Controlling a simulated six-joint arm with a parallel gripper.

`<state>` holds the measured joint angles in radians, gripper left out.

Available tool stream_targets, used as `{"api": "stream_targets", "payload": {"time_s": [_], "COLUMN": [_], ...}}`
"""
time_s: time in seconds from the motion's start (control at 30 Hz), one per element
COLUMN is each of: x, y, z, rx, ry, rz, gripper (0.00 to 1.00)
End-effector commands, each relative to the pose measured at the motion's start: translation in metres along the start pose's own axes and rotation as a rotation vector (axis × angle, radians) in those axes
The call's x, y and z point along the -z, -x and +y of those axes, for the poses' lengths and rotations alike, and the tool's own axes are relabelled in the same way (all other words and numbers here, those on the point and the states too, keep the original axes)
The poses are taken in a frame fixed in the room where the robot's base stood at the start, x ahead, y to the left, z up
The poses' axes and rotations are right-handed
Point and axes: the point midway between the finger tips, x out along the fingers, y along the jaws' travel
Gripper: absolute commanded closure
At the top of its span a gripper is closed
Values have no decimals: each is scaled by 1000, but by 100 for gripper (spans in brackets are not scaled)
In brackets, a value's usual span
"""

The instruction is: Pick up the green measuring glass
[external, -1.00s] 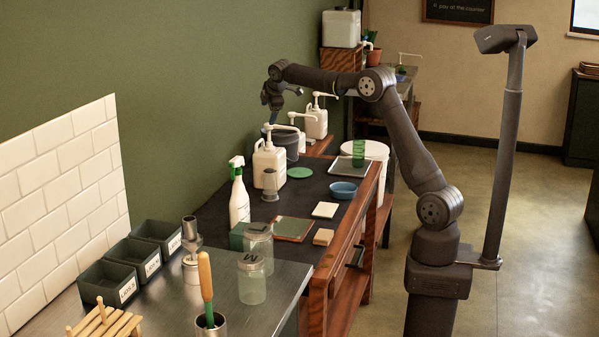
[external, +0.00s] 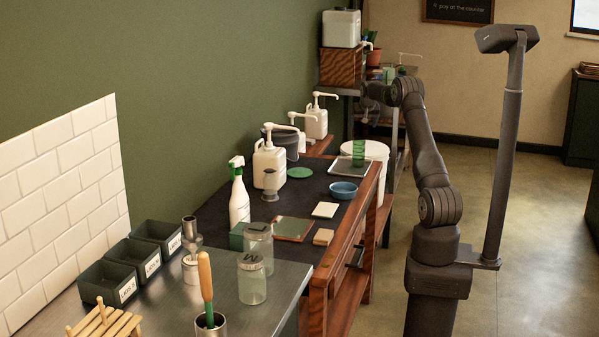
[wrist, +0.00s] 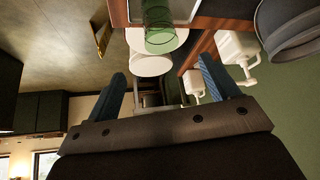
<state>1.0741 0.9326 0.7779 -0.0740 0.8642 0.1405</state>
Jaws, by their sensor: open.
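The green measuring glass (external: 358,153) is a clear green, ribbed cylinder standing upright on a grey tray (external: 345,184) at the far right part of the dark counter mat. In the wrist view the glass (wrist: 165,27) shows at the top middle, cut by the frame edge. My gripper (wrist: 162,70) has its two blue-grey fingers spread wide, with nothing between them; the glass lies beyond the fingertips. In the external view my gripper (external: 368,95) is small and dark, above and beyond the glass, and its fingers are hard to make out.
A blue bowl (external: 343,190) and green disc (external: 299,172) lie nearby. A shelf (external: 342,67) stands at the back.

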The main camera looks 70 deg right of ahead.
Motion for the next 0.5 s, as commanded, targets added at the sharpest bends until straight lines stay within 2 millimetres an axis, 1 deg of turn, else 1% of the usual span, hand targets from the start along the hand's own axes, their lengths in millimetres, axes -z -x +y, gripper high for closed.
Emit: {"api": "stream_targets", "payload": {"time_s": [0.03,0.1,0.4,0.5], "x": [-1,-1,-1,0], "y": [-12,-24,-74,-87], "z": [0,0,-1,-1], "rx": [0,0,0,0], "ry": [1,2,3,4], "rz": [-3,-3,-1,0], "gripper": [20,20,20,20]}}
